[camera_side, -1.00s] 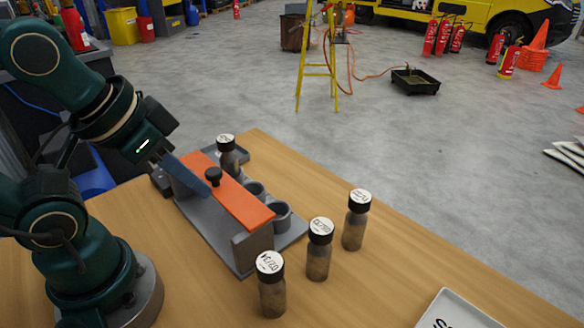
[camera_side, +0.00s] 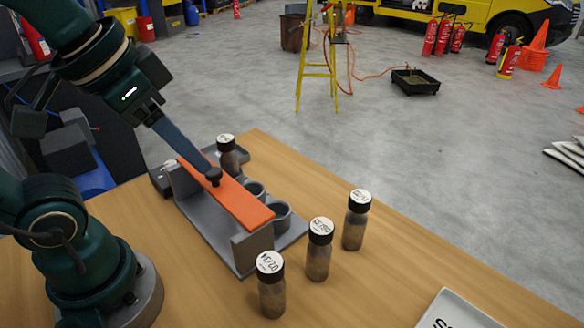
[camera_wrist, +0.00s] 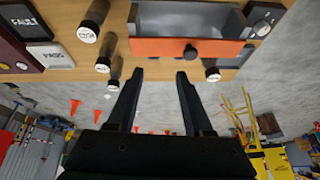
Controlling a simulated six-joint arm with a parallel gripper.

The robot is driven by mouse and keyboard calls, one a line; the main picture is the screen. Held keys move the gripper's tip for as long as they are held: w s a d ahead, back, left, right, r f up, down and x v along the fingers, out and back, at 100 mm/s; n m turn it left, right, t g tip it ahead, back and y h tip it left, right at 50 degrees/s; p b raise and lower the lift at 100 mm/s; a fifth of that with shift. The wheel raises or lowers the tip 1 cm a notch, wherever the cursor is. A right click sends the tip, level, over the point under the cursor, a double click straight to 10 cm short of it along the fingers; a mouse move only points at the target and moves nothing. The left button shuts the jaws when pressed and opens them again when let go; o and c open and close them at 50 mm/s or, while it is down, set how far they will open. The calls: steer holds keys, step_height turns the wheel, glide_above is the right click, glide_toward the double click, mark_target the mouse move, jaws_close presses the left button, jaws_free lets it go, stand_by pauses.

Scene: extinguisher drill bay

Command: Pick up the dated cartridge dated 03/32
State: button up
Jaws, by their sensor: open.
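Three dark-capped cartridges stand upright on the table: a front one (camera_side: 271,296), a middle one (camera_side: 318,262) and a back one (camera_side: 354,231). A fourth cartridge (camera_side: 228,158) stands at the far end of a grey rack (camera_side: 252,248). Their white caps carry dates too small to read surely. An orange cover (camera_side: 240,204) with a black knob (camera_side: 213,176) lies along the rack's top. My gripper (camera_wrist: 160,73) is open and empty. Its fingers slant down close to the knob in the side view; whether they touch it is unclear. The wrist view also shows the knob (camera_wrist: 190,52).
A white tray (camera_side: 452,312) lies at the table's front right. The wrist view shows labels reading FAULT (camera_wrist: 22,20) and PASS (camera_wrist: 50,57). Open cups (camera_side: 279,213) line the rack's right side. Bare table lies around the standing cartridges.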

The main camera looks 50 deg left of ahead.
steer(key=w+a+m+g+y, duration=0.3)
steer(key=w+a+m+y, duration=0.1)
steer(key=a+m, duration=0.25)
steer(key=m+g+y, duration=0.2)
steer(key=m+y, duration=0.6)
steer(key=m, duration=0.3)
glide_above(231, 150)
steer(key=d, duration=0.3)
step_height(231, 150, down, 11)
steer(key=shift+a+r, duration=0.1)
steer(key=shift+a, duration=0.05)
steer(key=shift+a+f, duration=0.15)
steer(key=shift+f, duration=0.05)
steer(key=shift+x, duration=2.4)
jaws_close()
